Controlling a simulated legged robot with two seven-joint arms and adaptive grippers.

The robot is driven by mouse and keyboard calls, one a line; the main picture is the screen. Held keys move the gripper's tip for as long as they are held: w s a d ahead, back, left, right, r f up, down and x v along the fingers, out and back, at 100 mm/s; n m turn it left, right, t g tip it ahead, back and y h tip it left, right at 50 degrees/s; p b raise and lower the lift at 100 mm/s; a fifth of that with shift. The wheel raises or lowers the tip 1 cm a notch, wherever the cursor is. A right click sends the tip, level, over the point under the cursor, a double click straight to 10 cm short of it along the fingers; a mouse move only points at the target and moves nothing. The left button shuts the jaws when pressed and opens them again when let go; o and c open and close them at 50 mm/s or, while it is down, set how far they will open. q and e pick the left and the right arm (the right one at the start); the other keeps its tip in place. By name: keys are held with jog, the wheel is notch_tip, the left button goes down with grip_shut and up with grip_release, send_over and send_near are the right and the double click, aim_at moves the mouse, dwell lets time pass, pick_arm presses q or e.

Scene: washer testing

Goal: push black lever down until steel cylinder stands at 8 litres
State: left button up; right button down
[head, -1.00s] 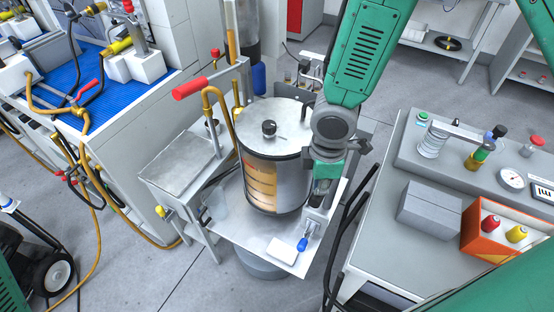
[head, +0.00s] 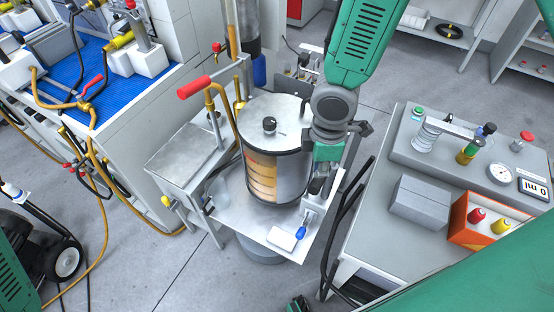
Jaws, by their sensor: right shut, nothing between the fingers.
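The steel cylinder (head: 291,178) stands upright at the middle of the head view, under a flat round lid (head: 283,118) with a black knob. Yellow-orange bands show through its front; I cannot read a litre mark there. My right gripper (head: 318,186) comes down from the top and is shut and empty close to the cylinder's right side. I cannot tell whether it touches anything. I cannot make out the black lever; my right arm covers part of that side. My left gripper cannot be made out.
A red-handled lever (head: 207,84) and a blue-tipped lever (head: 301,233) stand near the cylinder. At right, a table (head: 366,241) holds a grey block (head: 420,200), an orange box (head: 467,232) and a gauge panel. A blue-topped bench (head: 112,99) stands at left.

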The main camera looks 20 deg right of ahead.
notch_tip(320, 180, down, 13)
jog(key=b, duration=0.9)
notch_tip(320, 180, up, 14)
jog(key=p, duration=1.3)
jog(key=shift+f, duration=0.4)
dwell(0.3)
